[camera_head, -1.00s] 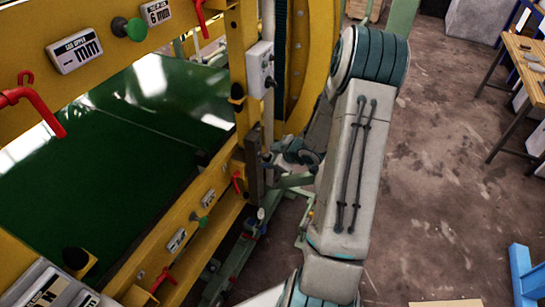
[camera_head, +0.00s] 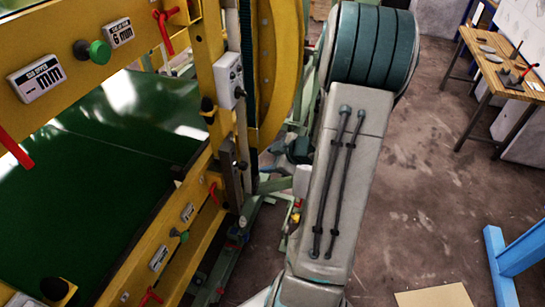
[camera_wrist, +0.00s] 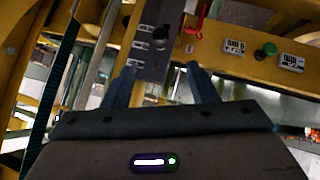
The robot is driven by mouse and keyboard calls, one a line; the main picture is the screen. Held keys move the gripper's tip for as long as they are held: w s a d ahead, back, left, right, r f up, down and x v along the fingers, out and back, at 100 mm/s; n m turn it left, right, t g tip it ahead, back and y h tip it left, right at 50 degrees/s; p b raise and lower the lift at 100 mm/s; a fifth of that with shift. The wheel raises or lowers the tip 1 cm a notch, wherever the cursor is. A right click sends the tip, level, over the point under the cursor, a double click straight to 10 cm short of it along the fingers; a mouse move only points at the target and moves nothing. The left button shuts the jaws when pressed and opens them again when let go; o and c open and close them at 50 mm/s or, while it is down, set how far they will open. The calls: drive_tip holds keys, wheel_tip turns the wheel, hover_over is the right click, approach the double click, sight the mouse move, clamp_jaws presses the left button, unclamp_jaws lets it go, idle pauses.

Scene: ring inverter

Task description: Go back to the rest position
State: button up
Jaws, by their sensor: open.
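My gripper (camera_wrist: 162,90) shows in the wrist view with its two dark blue fingers apart and nothing between them. Beyond the fingers is a grey control box (camera_wrist: 155,42) with a dark knob and several small labels on the yellow machine frame. I cannot tell how far the fingers are from it. In the head view my arm is raised and folded beside the machine, and the gripper is hidden there. The control box on the yellow post shows in the head view (camera_head: 228,80).
The yellow machine (camera_head: 180,80) with a green bed (camera_head: 90,190) fills the left, with red levers and a green knob (camera_head: 99,52). A wooden table (camera_head: 500,70) stands at the upper right. A blue frame (camera_head: 515,260) stands at the lower right. Open floor (camera_head: 420,190) lies between.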

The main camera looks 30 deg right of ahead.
drive_tip(key=shift+s+d+r, duration=0.1)
drive_tip(key=shift+s+r, duration=0.2)
drive_tip(key=shift+s, duration=0.05)
idle(0.3)
